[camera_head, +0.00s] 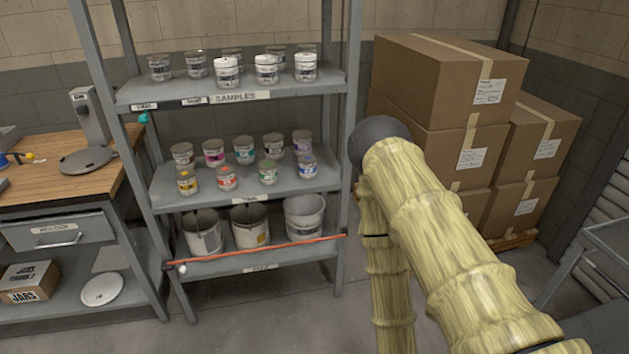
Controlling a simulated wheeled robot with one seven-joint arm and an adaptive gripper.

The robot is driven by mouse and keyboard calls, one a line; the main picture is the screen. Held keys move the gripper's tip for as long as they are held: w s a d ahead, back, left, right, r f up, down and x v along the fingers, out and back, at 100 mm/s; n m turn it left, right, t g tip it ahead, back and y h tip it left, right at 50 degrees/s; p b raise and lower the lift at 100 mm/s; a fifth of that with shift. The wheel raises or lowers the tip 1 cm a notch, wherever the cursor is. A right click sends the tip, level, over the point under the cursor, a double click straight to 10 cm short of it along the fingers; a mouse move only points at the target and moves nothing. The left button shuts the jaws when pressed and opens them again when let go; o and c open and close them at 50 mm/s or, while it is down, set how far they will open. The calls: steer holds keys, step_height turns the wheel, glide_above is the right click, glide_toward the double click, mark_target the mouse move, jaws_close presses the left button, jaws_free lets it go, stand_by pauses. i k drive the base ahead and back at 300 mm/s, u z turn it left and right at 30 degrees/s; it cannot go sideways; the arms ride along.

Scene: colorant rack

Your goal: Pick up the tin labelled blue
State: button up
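A small tin with a blue label (307,167) stands upright at the right end of the front row on the middle shelf (215,197). Its lettering is too small to read. In the same row stand tins with a green label (268,173), a red label (227,178) and a yellow label (187,183). A tin with a purple label (302,142) stands behind the blue one, and a teal-labelled tin (244,151) is in the back row. My arm, in a yellowish sleeve, is to the right of the rack. My gripper is out of view.
The rack's right post (350,120) rises close to the blue tin. The top shelf (150,97) holds sample jars, and buckets (304,216) stand on the bottom shelf behind a red bar (262,247). Cardboard boxes (430,75) are stacked right; a workbench (50,165) is left.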

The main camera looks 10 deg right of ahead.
mark_target(307, 160)
steer(key=k, duration=0.75)
steer(key=u, duration=0.9)
steer(key=i, duration=1.75)
steer(key=z, duration=0.3)
